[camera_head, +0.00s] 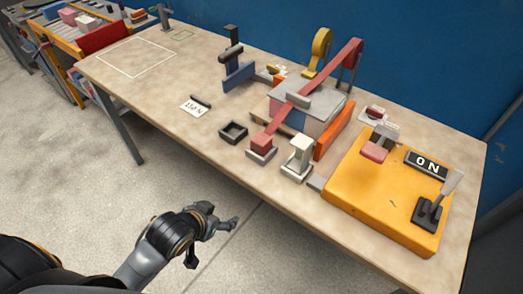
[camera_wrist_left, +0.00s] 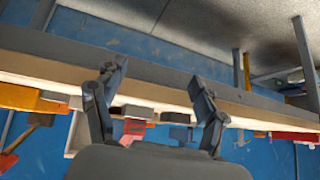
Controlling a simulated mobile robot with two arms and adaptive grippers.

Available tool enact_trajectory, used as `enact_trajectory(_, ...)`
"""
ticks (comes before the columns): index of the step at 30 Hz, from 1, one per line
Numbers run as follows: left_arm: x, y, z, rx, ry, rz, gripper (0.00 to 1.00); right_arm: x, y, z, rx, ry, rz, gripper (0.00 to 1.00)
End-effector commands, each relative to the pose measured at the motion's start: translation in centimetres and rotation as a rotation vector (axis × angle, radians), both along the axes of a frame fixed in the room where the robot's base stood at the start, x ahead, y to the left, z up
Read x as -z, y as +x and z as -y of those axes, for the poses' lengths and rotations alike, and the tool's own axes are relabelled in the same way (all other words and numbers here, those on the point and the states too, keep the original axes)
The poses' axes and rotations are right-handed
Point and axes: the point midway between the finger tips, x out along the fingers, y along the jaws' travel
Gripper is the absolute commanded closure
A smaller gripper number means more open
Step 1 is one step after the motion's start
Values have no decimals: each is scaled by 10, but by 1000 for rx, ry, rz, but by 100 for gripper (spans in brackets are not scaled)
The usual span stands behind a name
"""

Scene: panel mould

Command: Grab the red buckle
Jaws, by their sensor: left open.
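A red block (camera_head: 262,142), which looks like the red buckle, sits in a small grey holder (camera_head: 261,155) near the table's front edge. It is at the lower end of a long red strap (camera_head: 315,93) that slopes over a grey and pink box. My left gripper (camera_head: 213,243) is open and empty, in front of the table and left of the block, apart from it. In the left wrist view, its spread fingers (camera_wrist_left: 158,72) face the table edge. A red-orange piece there (camera_wrist_left: 133,128) may be the buckle; I cannot tell. My right gripper is not in view.
A yellow base (camera_head: 385,200) with a lever (camera_head: 440,198) and an ON sign stands at the right. A white block (camera_head: 299,158) and an empty dark square frame (camera_head: 233,132) flank the grey holder. The table's left part (camera_head: 170,85) is mostly clear.

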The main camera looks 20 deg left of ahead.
Motion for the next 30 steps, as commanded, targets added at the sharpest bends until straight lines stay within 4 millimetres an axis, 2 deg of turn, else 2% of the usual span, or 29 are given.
enact_trajectory(1, -16, 18, -2, 23, -6, 77, 28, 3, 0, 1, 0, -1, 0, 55)
enact_trajectory(6, -64, 67, 1, 96, -87, 300, 28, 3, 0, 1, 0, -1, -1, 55)
enact_trajectory(9, -86, 86, 2, 139, -138, 390, 28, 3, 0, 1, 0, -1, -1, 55)
enact_trajectory(13, -104, 99, 3, 173, -183, 455, 28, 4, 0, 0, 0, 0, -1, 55)
enact_trajectory(17, -106, 109, 6, 180, -199, 471, 28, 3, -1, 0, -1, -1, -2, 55)
enact_trajectory(27, -83, 161, 24, 178, -197, 470, 28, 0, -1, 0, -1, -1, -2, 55)
enact_trajectory(30, -78, 171, 29, 179, -198, 470, 28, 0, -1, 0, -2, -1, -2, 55)
